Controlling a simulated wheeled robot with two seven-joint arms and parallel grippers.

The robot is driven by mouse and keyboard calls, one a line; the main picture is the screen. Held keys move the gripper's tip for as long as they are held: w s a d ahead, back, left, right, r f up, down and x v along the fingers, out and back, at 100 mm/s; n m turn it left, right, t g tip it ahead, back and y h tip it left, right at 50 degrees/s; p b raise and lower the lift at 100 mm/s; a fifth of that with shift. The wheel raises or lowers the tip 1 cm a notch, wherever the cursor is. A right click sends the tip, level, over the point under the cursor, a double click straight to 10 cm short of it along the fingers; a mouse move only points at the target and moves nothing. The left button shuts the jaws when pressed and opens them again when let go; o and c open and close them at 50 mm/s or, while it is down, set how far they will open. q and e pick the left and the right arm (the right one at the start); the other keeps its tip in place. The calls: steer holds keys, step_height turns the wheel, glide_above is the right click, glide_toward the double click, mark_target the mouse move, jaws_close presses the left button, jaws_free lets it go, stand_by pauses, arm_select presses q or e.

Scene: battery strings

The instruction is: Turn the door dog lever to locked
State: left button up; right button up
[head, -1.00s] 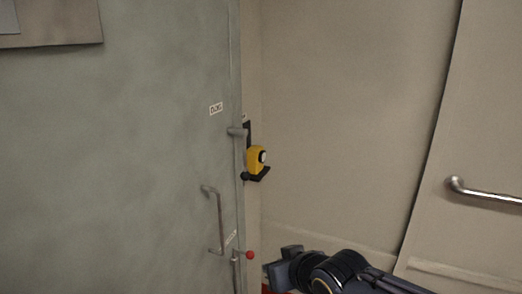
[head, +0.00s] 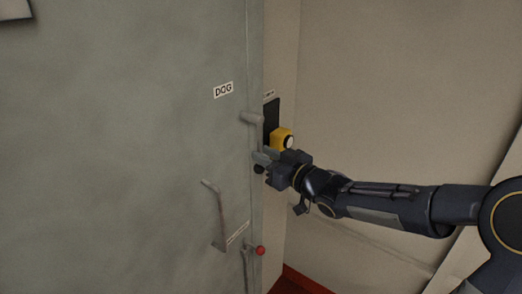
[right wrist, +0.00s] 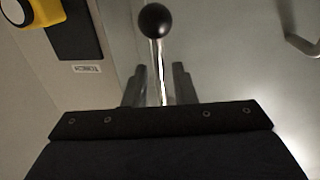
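The grey-green door (head: 130,150) carries a "DOG" label (head: 223,90) near its right edge. A lever with a black ball knob (head: 258,169) is at that edge, below the label. In the right wrist view the ball (right wrist: 154,20) tops a shiny rod (right wrist: 158,70). My right gripper (head: 266,160) is at the lever; in the right wrist view its two fingers (right wrist: 157,88) stand on either side of the rod, with a narrow gap to each. The gripper body hides the rod's lower part there. My left gripper is not in view.
A yellow device (head: 281,139) on a black plate (head: 271,118) is on the frame just right of the door edge, close to my right gripper. A door pull handle (head: 218,215) and a red knob (head: 260,250) are below. The beige wall (head: 400,80) is at right.

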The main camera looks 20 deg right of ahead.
steer(key=shift+x, duration=1.3)
jaws_close()
